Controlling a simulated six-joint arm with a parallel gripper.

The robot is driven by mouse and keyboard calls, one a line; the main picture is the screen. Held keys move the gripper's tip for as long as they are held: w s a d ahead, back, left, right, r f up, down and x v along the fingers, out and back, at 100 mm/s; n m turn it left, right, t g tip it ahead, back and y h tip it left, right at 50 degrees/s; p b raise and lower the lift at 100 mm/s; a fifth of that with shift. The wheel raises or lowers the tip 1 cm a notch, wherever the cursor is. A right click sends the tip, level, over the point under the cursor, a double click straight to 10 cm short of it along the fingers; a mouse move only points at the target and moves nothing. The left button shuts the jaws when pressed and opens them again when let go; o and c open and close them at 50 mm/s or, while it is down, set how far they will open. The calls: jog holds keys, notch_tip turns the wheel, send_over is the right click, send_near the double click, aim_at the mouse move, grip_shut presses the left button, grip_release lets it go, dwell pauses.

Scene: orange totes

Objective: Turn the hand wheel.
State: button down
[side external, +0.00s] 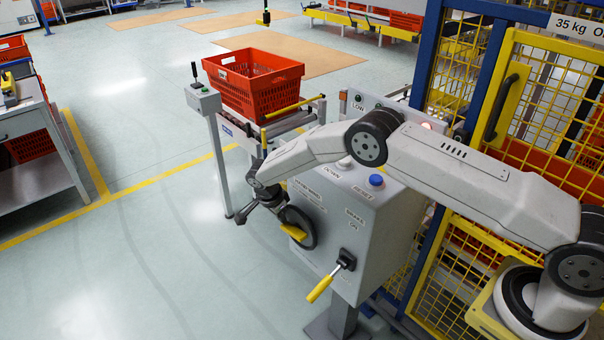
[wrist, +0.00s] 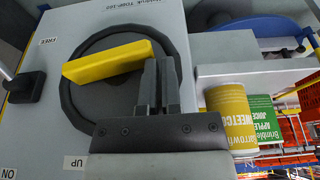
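The hand wheel (side external: 308,240) is a dark disc with a yellow handle (side external: 293,232) on the left face of a grey control box. In the wrist view the wheel (wrist: 84,98) fills the middle left, with the yellow handle (wrist: 105,63) lying across it, slightly tilted. My gripper (wrist: 160,62) is in front of the wheel's right part, its two fingers close together with no clear object between them. The fingertips are beside the handle's right end; I cannot tell whether they touch it. In the side view my gripper (side external: 272,203) is just upper left of the wheel.
The control box (side external: 345,215) also carries a yellow-handled brake lever (side external: 320,288) and a blue reset button (side external: 376,181). An orange tote (side external: 253,85) stands behind on a conveyor. Yellow mesh fencing (side external: 540,95) is at right. A sweetcorn can (wrist: 229,115) shows close right of my gripper.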

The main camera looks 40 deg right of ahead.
jog(key=shift+w+f+g, duration=0.2)
jog(key=shift+f+g, duration=0.6)
jog(key=shift+g, duration=0.6)
jog(key=shift+f, duration=0.35)
dwell(1.0)
jog(key=shift+r, duration=0.15)
dwell(0.5)
notch_tip(320, 180, up, 10)
jog(key=shift+w+a, duration=0.4)
dwell(0.7)
